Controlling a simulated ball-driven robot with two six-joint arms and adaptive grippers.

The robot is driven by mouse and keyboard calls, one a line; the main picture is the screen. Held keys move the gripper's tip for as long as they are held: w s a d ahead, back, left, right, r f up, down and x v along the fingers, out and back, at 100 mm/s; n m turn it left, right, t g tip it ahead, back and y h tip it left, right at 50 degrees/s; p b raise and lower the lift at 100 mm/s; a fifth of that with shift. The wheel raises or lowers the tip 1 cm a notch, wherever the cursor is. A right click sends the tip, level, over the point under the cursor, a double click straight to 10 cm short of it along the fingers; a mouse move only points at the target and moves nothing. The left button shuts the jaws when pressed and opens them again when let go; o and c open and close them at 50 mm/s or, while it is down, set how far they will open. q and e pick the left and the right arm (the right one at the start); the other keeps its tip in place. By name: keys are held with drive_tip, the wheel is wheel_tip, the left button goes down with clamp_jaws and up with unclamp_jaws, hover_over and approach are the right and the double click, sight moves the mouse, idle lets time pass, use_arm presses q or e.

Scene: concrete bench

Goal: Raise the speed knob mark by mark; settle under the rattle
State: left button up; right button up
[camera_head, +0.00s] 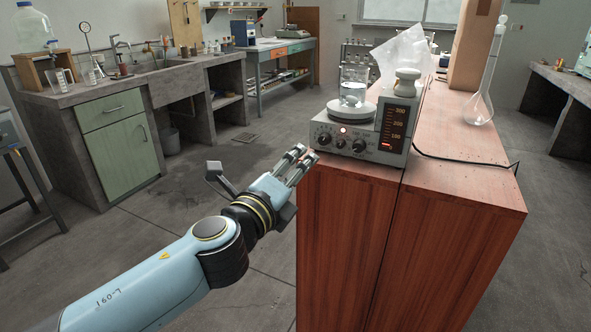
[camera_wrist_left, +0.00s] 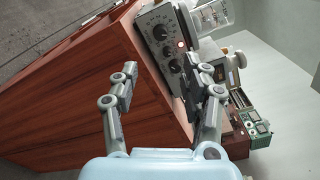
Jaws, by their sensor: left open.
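I cannot read which is the speed knob. A scale on its right side glows red near the bottom. A glass beaker (camera_head: 353,88) with clear liquid stands on the round white plate. My left gripper (camera_head: 303,157) is open and empty, just left of and below the panel, apart from the knobs. In the left wrist view my fingers (camera_wrist_left: 165,84) straddle the cabinet edge, beside the panel (camera_wrist_left: 164,42). My right gripper is out of view.
A black cord (camera_head: 465,162) runs over the cabinet top (camera_head: 450,150). A long-necked flask (camera_head: 481,105) stands at the right edge. Open floor lies left of the cabinet.

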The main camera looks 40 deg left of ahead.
sight(323, 142)
use_arm(q)
drive_tip(key=w+a+n, duration=0.1)
drive_tip(key=w+n, duration=0.3)
drive_tip(key=w+a+n, duration=0.1)
drive_tip(key=w+n, duration=0.2)
drive_tip(key=n, duration=0.2)
drive_tip(key=w+n, duration=0.4)
drive_tip(key=shift+w+a+r+n, duration=0.1)
drive_tip(key=shift+w+a+n, duration=0.2)
drive_tip(key=shift+w+a, duration=0.1)
clamp_jaws()
